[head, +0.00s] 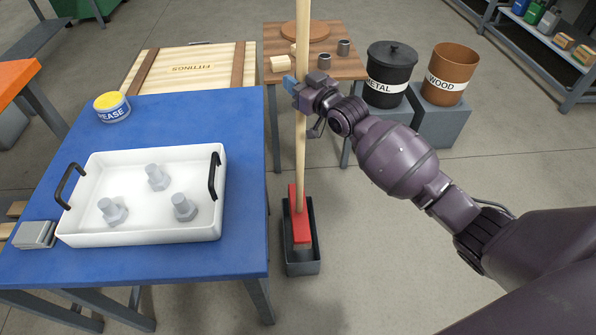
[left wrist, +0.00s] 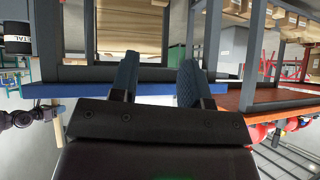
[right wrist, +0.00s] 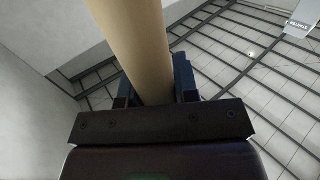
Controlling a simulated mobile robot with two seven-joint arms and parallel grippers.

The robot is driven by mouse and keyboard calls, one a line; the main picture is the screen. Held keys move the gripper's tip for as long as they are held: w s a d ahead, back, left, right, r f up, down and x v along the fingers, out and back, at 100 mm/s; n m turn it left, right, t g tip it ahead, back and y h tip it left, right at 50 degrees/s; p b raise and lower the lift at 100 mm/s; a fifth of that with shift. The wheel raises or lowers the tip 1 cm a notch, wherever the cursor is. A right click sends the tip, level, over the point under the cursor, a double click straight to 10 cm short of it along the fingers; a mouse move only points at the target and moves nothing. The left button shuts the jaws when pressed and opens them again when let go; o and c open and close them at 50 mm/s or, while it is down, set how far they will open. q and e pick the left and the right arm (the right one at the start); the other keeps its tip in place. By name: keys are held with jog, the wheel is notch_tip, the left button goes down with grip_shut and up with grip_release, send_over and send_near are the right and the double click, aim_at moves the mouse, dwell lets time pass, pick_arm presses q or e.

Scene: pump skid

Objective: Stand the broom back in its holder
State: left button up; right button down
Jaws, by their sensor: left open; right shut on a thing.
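The broom has a long pale wooden handle (head: 301,150) and a red head (head: 299,215). It stands nearly upright beside the blue table. Its holder, a dark grey open-topped box (head: 303,268), is on the floor. The red head overlaps the holder's back part; I cannot tell whether it rests on the bottom or hangs a little above. My right gripper (head: 297,90) is shut on the upper handle, and the handle (right wrist: 135,40) runs between its fingers in the right wrist view. My left gripper (left wrist: 157,82) is open and empty, outside the head view.
The blue table (head: 245,120) on the left holds a white tray (head: 140,240) with bolts and a grease tin (head: 112,107). A small wooden table (head: 355,65) stands behind the broom. A metal bin (head: 390,75) and a wood bin (head: 450,75) are behind my arm. Floor right of the holder is clear.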

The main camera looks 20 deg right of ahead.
jog(key=b, duration=0.4)
send_over(303, 144)
jog(key=w, duration=0.3)
notch_tip(303, 144, down, 12)
jog(key=f, duration=0.2)
jog(key=f+b, duration=0.1)
jog(key=f, duration=0.1)
jog(key=a+f+b, duration=0.1)
jog(key=f, duration=0.1)
jog(key=shift+s+f, duration=0.1)
jog(key=shift+f, duration=0.2)
pick_arm(q)
jog(key=w, duration=0.1)
jog(key=w+d+m, duration=0.1)
jog(key=w+m+t, duration=0.1)
jog(key=shift+d+h, duration=0.3)
pick_arm(e)
jog(key=shift+r, duration=0.15)
pick_arm(q)
jog(key=shift+s+f, duration=0.1)
jog(key=shift+f, duration=0.05)
pick_arm(e)
jog(key=c, duration=1.3)
grip_release()
jog(key=shift+f, duration=0.3)
pick_arm(q)
jog(key=shift+s, duration=0.1)
pick_arm(e)
jog(key=o, duration=0.4)
